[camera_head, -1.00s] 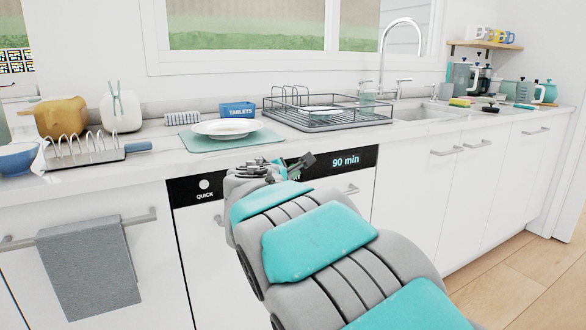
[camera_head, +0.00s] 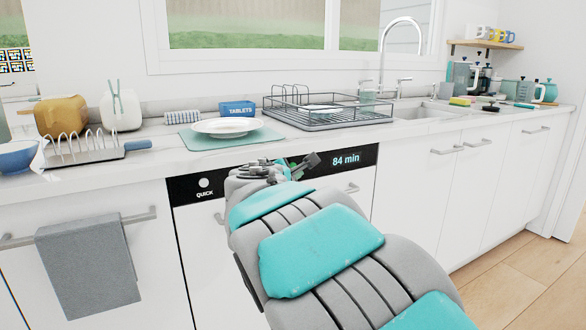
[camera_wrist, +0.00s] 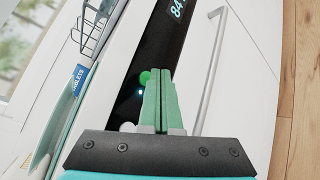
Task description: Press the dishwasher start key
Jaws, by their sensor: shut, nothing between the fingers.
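The dishwasher's black control panel (camera_head: 188,190) runs under the counter edge, with a white QUICK key (camera_head: 204,183) at its left and a display (camera_head: 346,158) reading 84 min at its right. In the wrist view, a round green key (camera_wrist: 145,77) shows on the panel, with a small bright dot (camera_wrist: 140,92) beside it. My gripper (camera_wrist: 160,72) is shut and empty, its green fingertips right at the green key and partly covering it. I cannot tell whether they touch it. In the head view my arm hides the panel's middle.
A handle bar (camera_wrist: 212,75) stands out from the dishwasher door near my fingers. A plate (camera_head: 227,126) and a dish rack (camera_head: 330,115) sit on the counter above. A grey towel (camera_head: 88,268) hangs at the left.

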